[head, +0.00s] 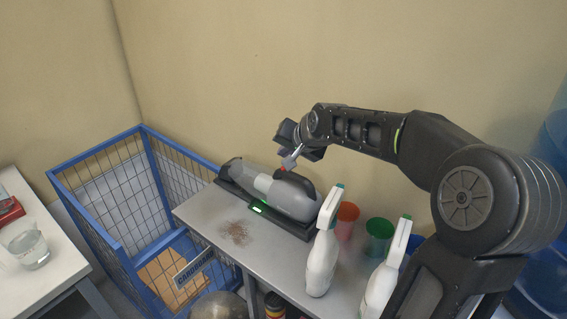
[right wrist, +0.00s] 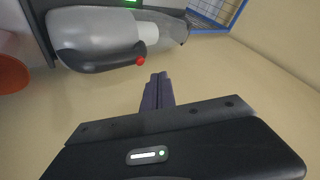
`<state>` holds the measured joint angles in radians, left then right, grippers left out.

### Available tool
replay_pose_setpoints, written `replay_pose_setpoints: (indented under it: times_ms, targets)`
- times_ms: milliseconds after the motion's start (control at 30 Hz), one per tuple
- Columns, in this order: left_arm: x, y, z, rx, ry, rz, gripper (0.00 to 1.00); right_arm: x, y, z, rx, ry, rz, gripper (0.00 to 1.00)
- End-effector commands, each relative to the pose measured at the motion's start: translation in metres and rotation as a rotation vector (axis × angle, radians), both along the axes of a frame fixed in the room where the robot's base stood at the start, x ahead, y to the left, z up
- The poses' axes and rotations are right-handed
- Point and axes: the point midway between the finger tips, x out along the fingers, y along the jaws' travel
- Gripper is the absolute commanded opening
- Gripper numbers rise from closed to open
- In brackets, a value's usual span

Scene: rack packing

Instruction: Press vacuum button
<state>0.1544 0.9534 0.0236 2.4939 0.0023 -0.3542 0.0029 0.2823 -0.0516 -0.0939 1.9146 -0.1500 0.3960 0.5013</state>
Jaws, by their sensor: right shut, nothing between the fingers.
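The handheld vacuum (head: 283,193) is grey with a black handle and lies in a dark dock (head: 262,209) with a lit green light on the grey table. In the right wrist view the vacuum (right wrist: 108,32) shows a red button (right wrist: 140,61) on its handle; the button (head: 283,169) also shows small in the head view. My right gripper (head: 285,164) is shut and empty, right by the button in the head view. In the right wrist view its fingertips (right wrist: 158,77) point toward the button, with a small gap in the picture. My left gripper is not in view.
Two white spray bottles (head: 322,255) and red (head: 347,220) and green cups (head: 379,236) stand right of the vacuum. A brown spill (head: 236,233) lies on the table in front. A blue wire crate (head: 103,239) stands left. The wall is close behind.

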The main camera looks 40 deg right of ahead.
Motion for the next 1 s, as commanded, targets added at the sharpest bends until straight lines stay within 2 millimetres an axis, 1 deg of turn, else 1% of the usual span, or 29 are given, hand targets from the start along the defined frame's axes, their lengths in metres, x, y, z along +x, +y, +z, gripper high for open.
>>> replay_pose_setpoints:
  times_ms: [33, 200, 333, 433, 1000]
  targets:
    - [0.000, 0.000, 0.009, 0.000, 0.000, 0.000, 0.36, 0.000, 0.000, 0.011, 0.000, -0.001, 0.000, 0.00]
    - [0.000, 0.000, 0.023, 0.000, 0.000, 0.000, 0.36, 0.001, 0.000, 0.029, -0.001, 0.000, 0.001, 0.00]
    - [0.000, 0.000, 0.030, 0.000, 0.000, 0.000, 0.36, 0.001, 0.000, 0.040, -0.001, 0.000, 0.001, 0.00]
    - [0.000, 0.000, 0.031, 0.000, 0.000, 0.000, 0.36, 0.001, 0.000, 0.042, -0.001, 0.000, 0.001, 0.00]
    - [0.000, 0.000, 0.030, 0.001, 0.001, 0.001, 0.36, 0.001, 0.000, 0.041, 0.000, 0.000, 0.000, 0.00]
